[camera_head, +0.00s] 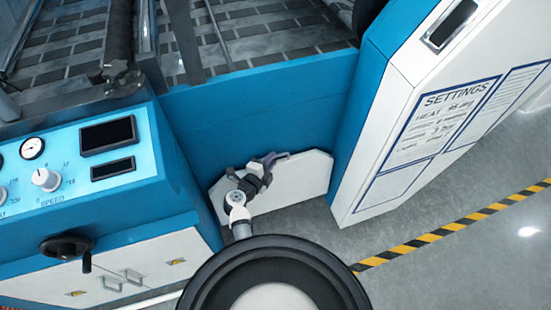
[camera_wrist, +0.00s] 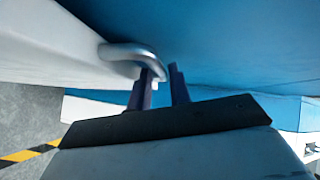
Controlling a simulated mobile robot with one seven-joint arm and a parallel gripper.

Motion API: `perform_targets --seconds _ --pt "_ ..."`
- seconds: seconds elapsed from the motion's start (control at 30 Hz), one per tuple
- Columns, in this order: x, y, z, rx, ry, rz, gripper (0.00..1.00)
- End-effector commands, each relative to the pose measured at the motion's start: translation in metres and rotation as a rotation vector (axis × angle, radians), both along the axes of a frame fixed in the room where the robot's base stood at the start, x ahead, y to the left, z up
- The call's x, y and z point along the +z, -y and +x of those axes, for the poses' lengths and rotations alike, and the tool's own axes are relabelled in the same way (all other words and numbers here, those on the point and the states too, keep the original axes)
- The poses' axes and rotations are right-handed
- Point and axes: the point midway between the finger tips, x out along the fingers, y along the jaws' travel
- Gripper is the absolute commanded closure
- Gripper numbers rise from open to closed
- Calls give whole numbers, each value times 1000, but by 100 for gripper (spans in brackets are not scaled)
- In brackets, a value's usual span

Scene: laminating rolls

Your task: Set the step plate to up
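The step plate (camera_head: 305,178) is a white panel low down, between the blue machine frame and the white settings cabinet. My gripper (camera_head: 272,159) is in front of the plate near its top edge, with part of the plate hidden behind my arm. In the wrist view a curved grey metal handle (camera_wrist: 124,51) juts from a white surface beside a blue panel. My gripper's two dark purple fingers (camera_wrist: 162,80) stand apart there, with the handle's near end by the left fingertip. I cannot tell whether they touch.
The settings cabinet (camera_head: 440,120) stands close on the right. A blue control panel (camera_head: 85,160) with knobs and a crank (camera_head: 68,247) is at the left. Blue frame (camera_head: 260,115) rises behind the plate. Grey floor with a yellow-black strip (camera_head: 455,226) lies open at lower right.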

Motion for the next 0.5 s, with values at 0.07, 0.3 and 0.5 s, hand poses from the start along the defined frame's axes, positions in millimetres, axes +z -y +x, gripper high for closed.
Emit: perform_targets --seconds 0.07,0.3,0.5 --pt "-1 -1 0 1 0 0 80" --pt "-1 -1 1 1 0 1 80" --pt "-1 -1 1 1 0 1 95"
